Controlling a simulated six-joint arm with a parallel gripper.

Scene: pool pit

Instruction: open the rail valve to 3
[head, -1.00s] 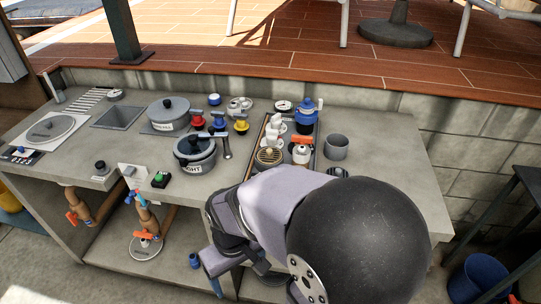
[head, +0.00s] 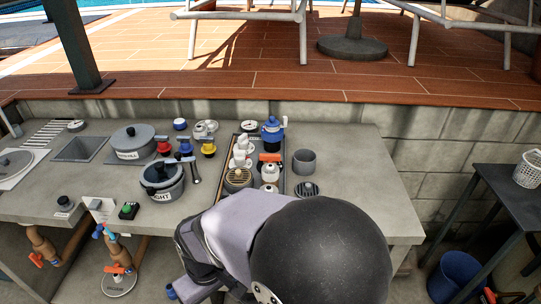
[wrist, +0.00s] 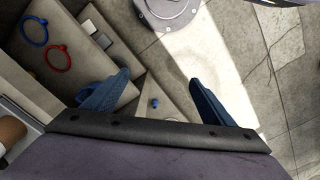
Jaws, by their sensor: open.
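Several valves show in the head view, and I cannot tell which is the rail valve. Red (head: 164,145), blue (head: 186,147) and yellow (head: 208,148) valve knobs stand in a row behind the front pot. Valves with orange handles (head: 37,259) sit on brown pipes under the counter, and another orange handle (head: 118,268) is right of it. An orange handle (head: 269,157) also lies across the grey tray. No scale number is readable. My gripper (wrist: 160,76) is open and empty in the wrist view, its blue fingers apart above the floor; in the head view my arm mostly hides it.
The grey counter (head: 350,205) carries a back pot (head: 133,141), a front pot (head: 161,182), a grey cup (head: 304,162) and a green button (head: 128,210). A dark table (head: 500,195) with a white basket (head: 528,170) stands right. Red (wrist: 58,56) and blue (wrist: 32,29) rings lie on a shelf.

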